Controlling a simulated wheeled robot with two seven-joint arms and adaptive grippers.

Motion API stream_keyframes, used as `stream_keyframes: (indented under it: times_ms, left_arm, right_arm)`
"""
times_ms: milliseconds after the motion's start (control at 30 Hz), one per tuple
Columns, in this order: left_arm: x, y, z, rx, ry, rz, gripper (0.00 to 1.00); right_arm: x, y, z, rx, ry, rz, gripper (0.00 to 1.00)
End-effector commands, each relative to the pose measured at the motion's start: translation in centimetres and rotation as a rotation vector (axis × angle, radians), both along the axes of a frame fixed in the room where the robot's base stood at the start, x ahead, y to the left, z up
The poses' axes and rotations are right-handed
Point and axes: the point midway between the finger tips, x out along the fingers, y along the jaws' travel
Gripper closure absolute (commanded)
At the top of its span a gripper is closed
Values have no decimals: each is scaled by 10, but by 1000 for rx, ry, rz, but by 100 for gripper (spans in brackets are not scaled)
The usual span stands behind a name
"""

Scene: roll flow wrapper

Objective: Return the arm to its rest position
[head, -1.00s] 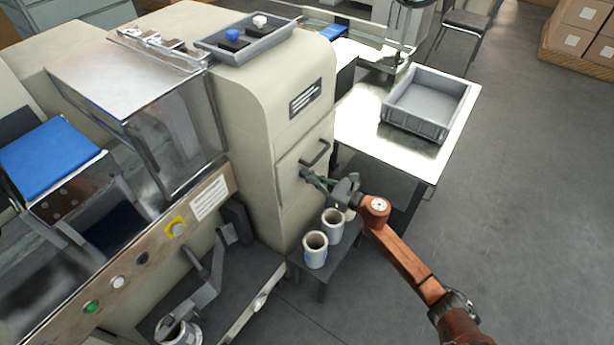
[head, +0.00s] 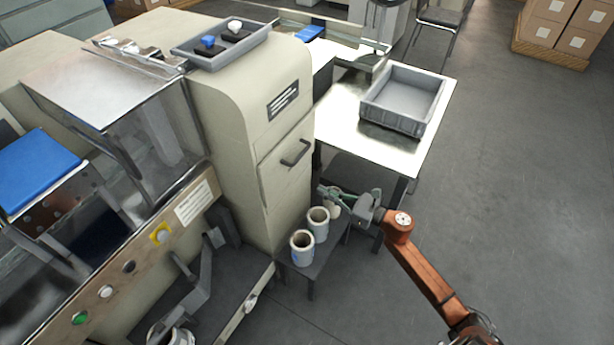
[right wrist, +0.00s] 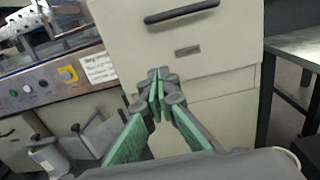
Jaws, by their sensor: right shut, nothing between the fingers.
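My right gripper (head: 326,192) is shut and empty, held in the air in front of the beige cabinet, just to the right of its lower front. In the right wrist view its green-padded fingers (right wrist: 158,88) meet at the tips, with the cabinet behind them. The orange arm comes in from the lower right. The cabinet door (head: 284,168) is closed, and its dark handle (head: 296,153) is above and left of the gripper, apart from it. My left gripper is in neither view.
Two film rolls (head: 302,248) (head: 318,223) stand on a small dark stand below the gripper. A metal table (head: 390,145) with a grey bin (head: 403,105) is close on the right. The wrapper machine (head: 120,215) fills the left. Open floor (head: 510,200) lies at the right.

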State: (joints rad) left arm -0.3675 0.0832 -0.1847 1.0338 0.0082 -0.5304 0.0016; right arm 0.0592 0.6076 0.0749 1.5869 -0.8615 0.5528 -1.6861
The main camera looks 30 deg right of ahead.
Motion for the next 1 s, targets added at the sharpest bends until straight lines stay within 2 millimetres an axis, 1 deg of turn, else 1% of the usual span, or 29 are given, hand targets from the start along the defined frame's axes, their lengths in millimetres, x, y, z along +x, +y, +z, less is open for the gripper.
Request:
stream_keyframes:
  times_ms: [200,267,367,467,500,567,600,667,700,767,800,867,900,967,1000]
  left_arm:
    - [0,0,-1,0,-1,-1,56]
    - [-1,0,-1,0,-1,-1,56]
    - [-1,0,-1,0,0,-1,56]
    - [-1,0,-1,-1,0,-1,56]
    - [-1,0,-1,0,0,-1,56]
    - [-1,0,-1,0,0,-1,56]
    - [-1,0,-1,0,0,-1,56]
    - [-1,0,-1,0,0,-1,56]
    - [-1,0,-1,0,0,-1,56]
    - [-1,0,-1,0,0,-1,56]
    - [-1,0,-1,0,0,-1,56]
    - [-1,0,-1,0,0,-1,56]
    - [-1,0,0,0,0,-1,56]
    - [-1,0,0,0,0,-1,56]
    - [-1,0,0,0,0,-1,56]
  right_arm:
    - [-3,-3,0,0,0,-2,100]
    - [-3,-4,-4,12,11,-9,100]
    - [-4,-15,-26,103,76,-58,100]
    - [-10,-37,-72,297,207,-164,100]
    - [-15,-46,-96,391,269,-218,100]
    - [-26,-61,-135,545,365,-308,100]
    - [-35,-71,-162,644,425,-370,100]
    - [-51,-82,-201,784,507,-462,100]
    - [-63,-88,-228,876,558,-526,100]
    - [-84,-95,-266,1007,628,-620,100]
    - [-99,-99,-290,1088,671,-682,100]
    - [-124,-103,-326,1210,727,-780,100]
    - [-142,-104,-350,1287,762,-846,100]
    - [-170,-104,-383,1400,808,-944,100]
    - [-191,-102,-405,1470,836,-1013,100]
